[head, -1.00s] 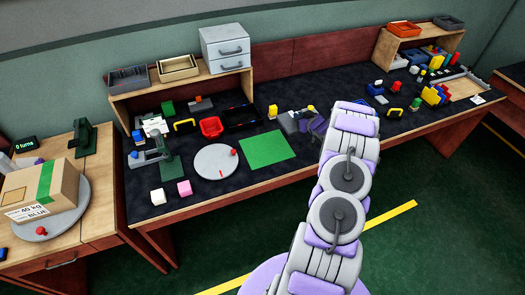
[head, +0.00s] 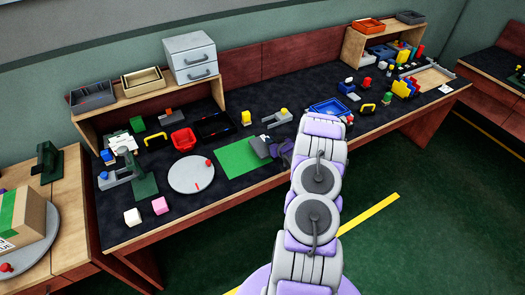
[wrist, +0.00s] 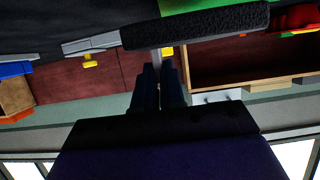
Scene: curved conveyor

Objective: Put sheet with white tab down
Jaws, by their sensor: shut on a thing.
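A flat green sheet (head: 232,158) lies on the dark bench top in the head view. My gripper (head: 272,146) is at the sheet's right edge, partly hidden by my arm. In the wrist view my gripper (wrist: 158,75) is shut on the grey stem of a tool with a rough black bar (wrist: 195,25). In the head view the tool's grey body (head: 259,147) covers the sheet's right edge. I cannot tell whether it touches the sheet. Part of the green shows behind the bar in the wrist view (wrist: 180,6).
A white turntable (head: 190,174) with a red knob is left of the sheet. A grey fixture with a yellow knob (head: 279,119) stands behind my gripper. A red bin (head: 183,139) and a blue tray (head: 328,108) are nearby. The bench's front strip is mostly clear.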

